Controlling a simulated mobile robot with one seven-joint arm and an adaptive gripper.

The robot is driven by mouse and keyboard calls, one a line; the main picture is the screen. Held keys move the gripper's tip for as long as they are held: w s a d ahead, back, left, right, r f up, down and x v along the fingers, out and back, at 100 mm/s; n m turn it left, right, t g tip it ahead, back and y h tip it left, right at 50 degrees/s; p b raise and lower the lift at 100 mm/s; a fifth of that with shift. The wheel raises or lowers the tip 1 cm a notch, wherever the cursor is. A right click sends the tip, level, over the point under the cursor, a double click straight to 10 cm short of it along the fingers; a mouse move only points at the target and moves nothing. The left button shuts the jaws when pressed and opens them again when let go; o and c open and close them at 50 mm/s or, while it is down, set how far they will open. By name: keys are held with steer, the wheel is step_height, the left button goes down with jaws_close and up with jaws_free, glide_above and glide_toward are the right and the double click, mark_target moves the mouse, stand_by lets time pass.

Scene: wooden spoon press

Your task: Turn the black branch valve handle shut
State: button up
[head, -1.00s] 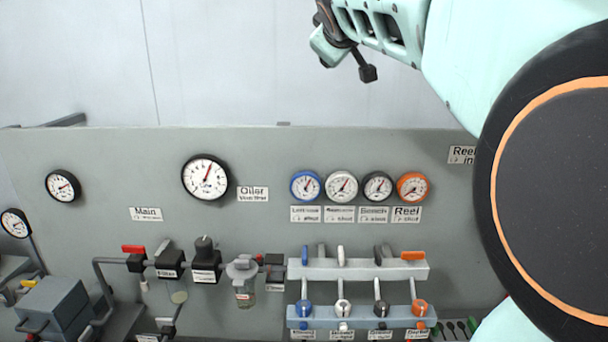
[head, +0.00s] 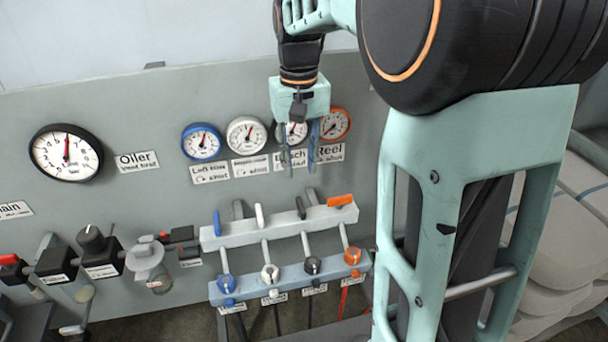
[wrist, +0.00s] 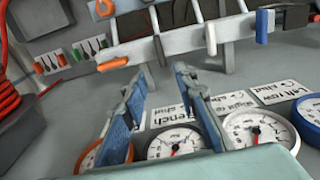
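The black branch valve handle (head: 300,207) sits on the upper grey manifold bar, between a white handle (head: 259,216) and an orange handle (head: 341,201). It points up from the bar, while the orange one lies sideways. My gripper (head: 299,160) is above the black handle, in front of the small gauges, with its blue fingers apart and empty. In the wrist view, the black handle (wrist: 159,50) shows beyond and between the open fingertips (wrist: 158,78), apart from them.
A blue handle (head: 217,223) is at the bar's left end. Below is a lower bar (head: 238,290) with coloured knobs. Gauges and labels cover the panel (head: 120,105) behind my gripper. A large gauge (head: 66,153) and oiler fittings (head: 146,258) are to the left.

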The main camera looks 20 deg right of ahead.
mark_target(301, 204)
step_height(301, 204, down, 11)
steer(key=shift+s+r+p, duration=0.1)
steer(key=shift+s+p, duration=0.05)
steer(key=shift+p, duration=0.15)
jaws_close()
stand_by(0.3)
